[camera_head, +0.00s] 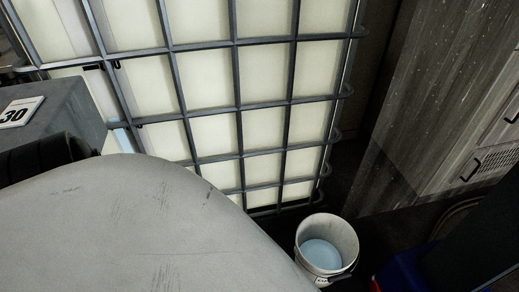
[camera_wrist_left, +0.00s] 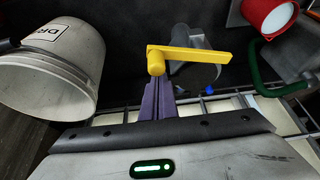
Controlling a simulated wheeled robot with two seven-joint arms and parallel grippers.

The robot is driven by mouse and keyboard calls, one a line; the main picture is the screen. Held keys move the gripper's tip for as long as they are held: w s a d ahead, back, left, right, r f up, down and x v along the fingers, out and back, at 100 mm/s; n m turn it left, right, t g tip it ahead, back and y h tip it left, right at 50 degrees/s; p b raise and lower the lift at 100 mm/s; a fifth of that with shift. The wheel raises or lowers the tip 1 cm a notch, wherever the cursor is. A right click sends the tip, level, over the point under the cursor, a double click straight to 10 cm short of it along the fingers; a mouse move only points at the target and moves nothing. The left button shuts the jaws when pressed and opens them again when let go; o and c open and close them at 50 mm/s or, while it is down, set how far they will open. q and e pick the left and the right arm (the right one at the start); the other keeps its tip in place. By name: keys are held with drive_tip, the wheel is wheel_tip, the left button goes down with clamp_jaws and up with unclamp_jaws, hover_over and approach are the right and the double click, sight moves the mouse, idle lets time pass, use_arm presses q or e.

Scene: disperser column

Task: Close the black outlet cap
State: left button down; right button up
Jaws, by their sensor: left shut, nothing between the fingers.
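In the left wrist view my left gripper (camera_wrist_left: 157,98), with purple fingers, is shut and empty. A yellow lever handle (camera_wrist_left: 190,56) shows just beyond its fingertips; I cannot tell whether they touch. A dark grey rounded part (camera_wrist_left: 198,76) lies partly behind the handle and may be the outlet or its black cap; whether it is open or shut is unclear. In the head view the pale caged tank (camera_head: 205,75) stands in the middle, and my own grey arm hides its lower left. Neither gripper shows in the head view.
A white bucket (camera_head: 313,224) with pale blue contents stands on the floor by the tank, also in the left wrist view (camera_wrist_left: 50,75). A red-rimmed vessel (camera_wrist_left: 270,14) and a green hose (camera_wrist_left: 268,88) are at right there. Grey cabinets (camera_head: 480,130) stand at the right.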

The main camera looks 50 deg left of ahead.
use_arm(q)
drive_tip(key=shift+s+d+f+b, duration=0.1)
drive_tip(key=shift+d+f+b, duration=0.2)
drive_tip(key=shift+f, duration=0.1)
drive_tip(key=shift+s+d+f, duration=0.15)
drive_tip(key=shift+d+f, duration=0.05)
drive_tip(key=shift+d, duration=0.05)
drive_tip(key=shift+a, duration=0.15)
drive_tip(key=p+v, duration=0.1)
drive_tip(key=v, duration=0.2)
drive_tip(key=p+v, duration=0.1)
drive_tip(key=v, duration=0.2)
drive_tip(key=a+p+v, duration=0.1)
drive_tip(key=v, duration=0.2)
drive_tip(key=shift+w+r, duration=0.3)
drive_tip(key=shift+s+d+r+p, duration=0.15)
drive_tip(key=shift+d+r+p, duration=0.2)
drive_tip(key=shift+r, duration=0.25)
